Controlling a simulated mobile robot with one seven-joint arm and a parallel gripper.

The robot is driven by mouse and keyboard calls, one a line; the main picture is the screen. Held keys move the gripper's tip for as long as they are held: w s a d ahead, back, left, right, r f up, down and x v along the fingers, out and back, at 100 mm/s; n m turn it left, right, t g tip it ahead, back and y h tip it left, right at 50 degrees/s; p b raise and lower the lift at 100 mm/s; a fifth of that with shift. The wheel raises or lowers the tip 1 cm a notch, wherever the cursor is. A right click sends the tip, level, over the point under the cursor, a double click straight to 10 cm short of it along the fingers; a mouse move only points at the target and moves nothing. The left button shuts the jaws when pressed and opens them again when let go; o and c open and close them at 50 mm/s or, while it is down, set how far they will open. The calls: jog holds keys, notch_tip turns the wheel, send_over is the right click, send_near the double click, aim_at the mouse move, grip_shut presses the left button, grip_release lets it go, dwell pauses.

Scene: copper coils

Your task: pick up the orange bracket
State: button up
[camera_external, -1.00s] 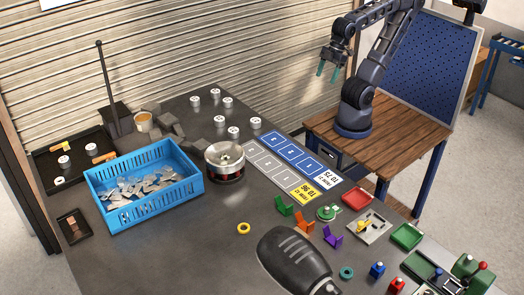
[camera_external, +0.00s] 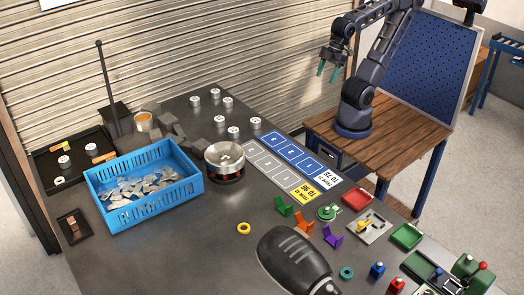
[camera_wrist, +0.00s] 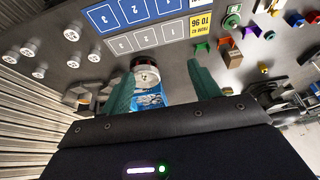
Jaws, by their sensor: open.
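The orange bracket (camera_external: 304,224) stands on the dark table, between a green bracket (camera_external: 284,206) on its left and a purple bracket (camera_external: 333,237) on its right. It also shows small near the top right of the wrist view (camera_wrist: 226,42). My gripper (camera_external: 327,70) is high above the far side of the table, well away from the bracket. In the wrist view its two teal fingers (camera_wrist: 160,82) are spread apart with nothing held between them.
A blue crate (camera_external: 127,215) of metal pieces and a round metal machine (camera_external: 224,160) stand at left. A blue and grey numbered mat (camera_external: 290,158) lies behind the brackets. A large dark rounded tool (camera_external: 293,262) lies in front. Small coloured parts crowd the right.

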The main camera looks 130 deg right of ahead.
jog(key=w+a+m+g, duration=0.2)
jog(key=w+a+m, duration=0.3)
jog(key=w, duration=0.8)
jog(key=m+g, duration=0.3)
jog(key=m, duration=1)
send_over(311, 222)
jog(key=f, duration=2.8)
jog(key=shift+s+d, duration=0.2)
jog(key=shift+s, duration=0.05)
jog(key=shift+a+f, duration=0.2)
jog(key=shift+f, duration=0.2)
notch_tip(311, 222, down, 5)
jog(key=shift+w+f, duration=0.15)
jog(key=shift+f, duration=1.2)
jog(key=shift+w+f, duration=0.15)
jog(key=shift+f, duration=1.15)
jog(key=c, duration=1.1)
